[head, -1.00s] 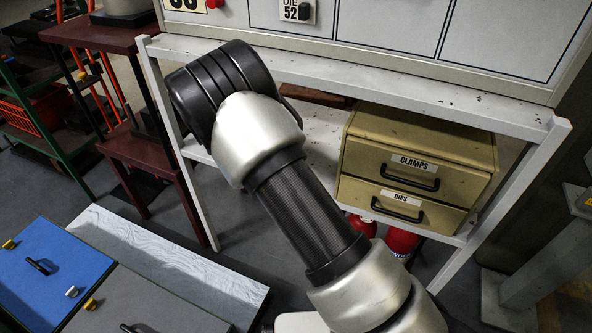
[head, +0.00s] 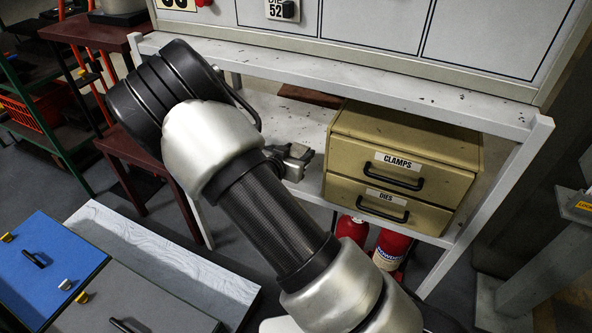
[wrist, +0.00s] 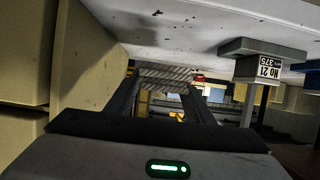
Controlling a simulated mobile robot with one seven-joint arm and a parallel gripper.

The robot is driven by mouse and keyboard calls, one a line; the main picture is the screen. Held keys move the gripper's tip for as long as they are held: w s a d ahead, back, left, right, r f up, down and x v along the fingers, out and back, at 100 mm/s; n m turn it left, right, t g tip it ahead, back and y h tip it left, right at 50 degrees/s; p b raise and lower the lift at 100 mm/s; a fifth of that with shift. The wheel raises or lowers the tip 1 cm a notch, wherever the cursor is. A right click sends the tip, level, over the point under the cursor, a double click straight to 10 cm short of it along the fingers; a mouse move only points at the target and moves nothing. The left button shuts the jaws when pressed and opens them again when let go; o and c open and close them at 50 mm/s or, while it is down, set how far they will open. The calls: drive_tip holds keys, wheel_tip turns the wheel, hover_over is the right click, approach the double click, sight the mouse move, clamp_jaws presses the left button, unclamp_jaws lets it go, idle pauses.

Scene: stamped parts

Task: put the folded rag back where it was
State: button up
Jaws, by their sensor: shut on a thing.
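My gripper (head: 297,160) shows in the head view past my arm, over the white lower shelf and left of the beige drawer cabinet. In the wrist view its two dark fingers (wrist: 163,92) stand apart, shut on a grey striped thing between their tips, which looks like the folded rag (wrist: 165,73). The rag seems to be close to the shelf surface; I cannot tell whether it touches. I cannot make out the rag in the head view.
The drawer cabinet (head: 405,150), labelled CLAMPS and DIES, stands on the shelf (head: 290,115). A flat brown thing (head: 310,95) lies behind. A grey labelled block (wrist: 262,62) shows in the wrist view. Red extinguishers (head: 390,245) stand below. The shelf frame's upper rail (head: 400,85) runs overhead.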

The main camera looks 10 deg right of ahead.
drive_tip(key=shift+f+b, duration=0.65)
drive_tip(key=shift+f, duration=1.9)
drive_tip(key=shift+f, duration=0.15)
drive_tip(key=shift+f, duration=0.15)
drive_tip(key=o, duration=1)
drive_tip(key=shift+c, duration=0.2)
drive_tip(key=shift+r, duration=0.2)
